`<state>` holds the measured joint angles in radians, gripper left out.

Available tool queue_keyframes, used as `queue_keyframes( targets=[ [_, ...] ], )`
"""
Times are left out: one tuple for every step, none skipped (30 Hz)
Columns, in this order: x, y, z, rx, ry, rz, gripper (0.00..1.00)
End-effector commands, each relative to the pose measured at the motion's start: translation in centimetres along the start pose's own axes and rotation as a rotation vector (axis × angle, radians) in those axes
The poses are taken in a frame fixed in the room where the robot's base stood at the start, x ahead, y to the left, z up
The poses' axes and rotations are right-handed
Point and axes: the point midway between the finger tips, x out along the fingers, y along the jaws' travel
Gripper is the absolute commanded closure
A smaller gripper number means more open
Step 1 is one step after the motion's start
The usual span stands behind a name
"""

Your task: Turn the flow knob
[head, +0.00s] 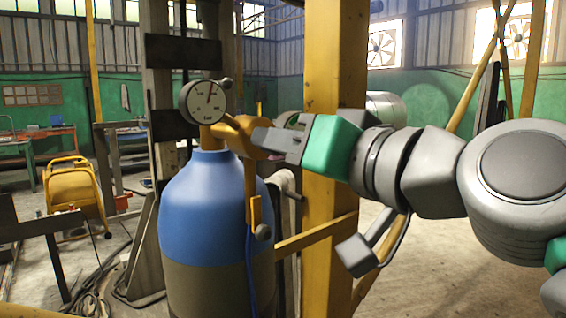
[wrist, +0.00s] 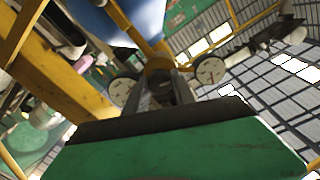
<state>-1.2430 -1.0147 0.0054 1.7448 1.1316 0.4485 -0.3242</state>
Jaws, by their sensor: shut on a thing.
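A blue cylinder (head: 205,190) with a grey-brown lower part stands upright in the head view. On top is a brass-yellow regulator (head: 221,130) with a round white gauge (head: 203,101) facing me. My gripper (head: 262,138) comes in from the right and is shut at the yellow flow knob (head: 246,128) on the regulator's right side. The fingers hide part of the knob. In the wrist view my fingers (wrist: 165,92) reach the brass part (wrist: 158,64), between two gauges, one left (wrist: 124,91) and one right (wrist: 209,70).
A thick yellow post (head: 331,230) stands right behind my gripper, with a yellow rail (head: 316,237) beside the cylinder. A blue hose (head: 249,270) hangs at the cylinder's right. Cables lie on the floor at left, near a yellow wheeled machine (head: 72,190).

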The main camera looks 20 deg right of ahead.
Motion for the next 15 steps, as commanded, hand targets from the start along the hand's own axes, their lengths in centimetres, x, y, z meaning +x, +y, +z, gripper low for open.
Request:
queue_keyframes(
  targets=[
    [0.01,0.22,0.51,0.04,0.001,0.0,1.0],
    [0.01,0.23,0.51,0.067,0.001,0.0,1.0],
    [0.02,0.22,0.52,0.104,0.0,0.001,1.0],
    [0.01,0.24,0.49,0.134,0.0,0.001,1.0],
    [0.02,0.23,0.5,0.163,-0.002,0.001,1.0],
    [0.01,0.21,0.47,0.201,-0.003,0.001,1.0],
    [0.01,0.21,0.46,0.229,-0.004,0.001,1.0],
    [0.01,0.19,0.43,0.258,-0.004,0.001,1.0],
    [-0.01,0.19,0.39,0.297,-0.005,0.001,1.0],
    [-0.01,0.18,0.37,0.325,-0.005,0.001,1.0],
    [0.0,0.17,0.35,0.353,-0.006,0.001,1.0],
    [-0.01,0.18,0.35,0.391,-0.007,0.001,1.0],
    [-0.01,0.18,0.33,0.421,-0.008,0.002,1.0],
    [0.01,0.16,0.35,0.449,-0.01,0.002,1.0],
    [-0.01,0.17,0.3,0.487,-0.01,0.002,1.0]
  ],
)
